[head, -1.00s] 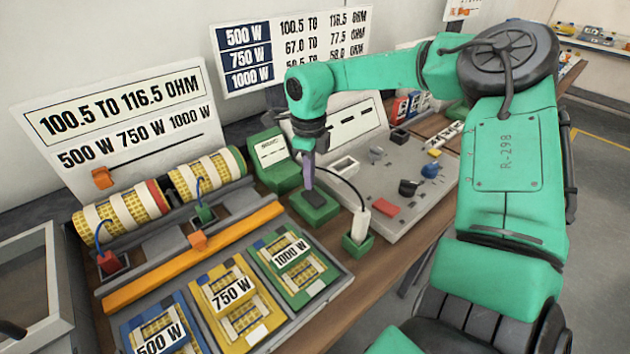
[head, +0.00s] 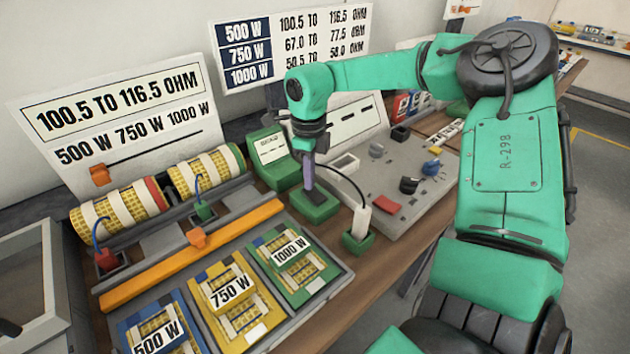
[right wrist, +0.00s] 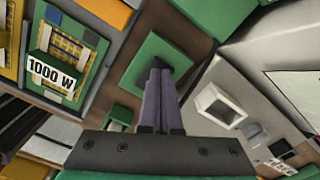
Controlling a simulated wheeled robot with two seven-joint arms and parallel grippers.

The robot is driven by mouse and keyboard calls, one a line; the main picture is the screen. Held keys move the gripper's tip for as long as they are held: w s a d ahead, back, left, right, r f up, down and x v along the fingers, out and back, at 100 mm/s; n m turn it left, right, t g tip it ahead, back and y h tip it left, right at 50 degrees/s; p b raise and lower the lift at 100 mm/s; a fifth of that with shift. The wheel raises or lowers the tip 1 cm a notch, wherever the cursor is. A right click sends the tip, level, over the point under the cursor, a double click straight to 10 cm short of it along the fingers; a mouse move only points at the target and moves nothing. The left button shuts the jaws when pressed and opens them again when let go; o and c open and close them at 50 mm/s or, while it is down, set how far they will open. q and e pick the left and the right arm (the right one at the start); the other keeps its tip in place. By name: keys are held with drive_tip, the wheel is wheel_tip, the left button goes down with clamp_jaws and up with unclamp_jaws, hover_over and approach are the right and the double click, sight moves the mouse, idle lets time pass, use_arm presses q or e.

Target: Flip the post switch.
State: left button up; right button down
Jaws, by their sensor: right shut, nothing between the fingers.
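A green block with a dark piece on its top, which looks like the post switch (head: 321,213), sits on the bench in the middle of the head view. It also shows in the right wrist view (right wrist: 150,47). My right gripper (head: 309,188) points down onto it, its purple fingers shut and empty. In the right wrist view the fingertips (right wrist: 160,68) overlap the dark piece, partly hiding it. I cannot tell if they touch it. My left gripper is not in view.
A white plug in a green holder (head: 358,240) stands just right, with a black cable. A green meter box (head: 272,168) stands behind. The grey control panel (head: 405,215) with knobs lies right; the 1000 W mesh tray (head: 328,283) lies in front left.

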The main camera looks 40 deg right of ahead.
drive_tip(key=shift+f+b, duration=0.35)
drive_tip(key=shift+f, duration=0.1)
drive_tip(key=shift+r, duration=0.1)
drive_tip(key=shift+r+p, duration=2.25)
drive_tip(key=shift+r, duration=1.2)
